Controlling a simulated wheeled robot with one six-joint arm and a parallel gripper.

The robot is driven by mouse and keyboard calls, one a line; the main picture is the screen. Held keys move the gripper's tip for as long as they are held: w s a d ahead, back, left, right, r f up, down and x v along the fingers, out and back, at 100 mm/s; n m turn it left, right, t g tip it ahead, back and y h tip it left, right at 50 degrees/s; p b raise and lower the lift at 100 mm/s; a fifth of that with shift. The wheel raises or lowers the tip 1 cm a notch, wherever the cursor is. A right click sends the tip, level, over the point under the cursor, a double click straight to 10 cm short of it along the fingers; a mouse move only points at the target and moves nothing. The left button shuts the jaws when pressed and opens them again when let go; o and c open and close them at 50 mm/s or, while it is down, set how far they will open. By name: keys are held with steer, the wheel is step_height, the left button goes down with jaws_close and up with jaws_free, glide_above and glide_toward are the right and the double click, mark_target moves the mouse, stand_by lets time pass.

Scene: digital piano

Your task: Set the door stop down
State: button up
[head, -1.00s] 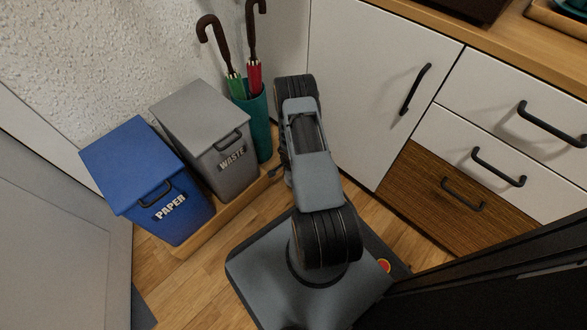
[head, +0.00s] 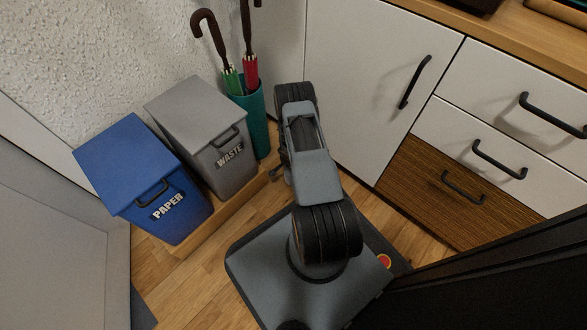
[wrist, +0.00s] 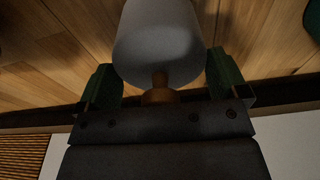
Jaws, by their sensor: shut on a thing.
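In the wrist view, my gripper (wrist: 163,78) has its two green fingers on either side of the door stop (wrist: 158,42), a pale grey rounded body with a short brass-coloured stem. The gripper is shut on it. The wooden floor (wrist: 60,65) shows beyond the door stop; I cannot tell whether the two touch. In the head view, my own arm hides the fingers and the door stop.
A blue paper bin (head: 125,165) and a grey waste bin (head: 200,115) stand on a wooden base at the left. A teal holder (head: 256,125) with two umbrellas stands beside them. White cabinets (head: 370,80) and a brown drawer (head: 450,195) border the right. Some floor (head: 195,285) is bare at front left.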

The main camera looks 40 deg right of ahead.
steer(key=o, duration=1.4)
steer(key=shift+c, duration=0.2)
steer(key=r+p, duration=0.1)
steer(key=r, duration=0.3)
steer(key=a+r+p, duration=0.1)
steer(key=r+p, duration=0.1)
steer(key=r, duration=0.2)
steer(key=r+p, duration=0.1)
steer(key=r, duration=0.3)
steer(key=shift+s+a+p, duration=0.1)
steer(key=shift+a+p, duration=0.1)
steer(key=shift+p, duration=0.2)
steer(key=shift+a, duration=0.1)
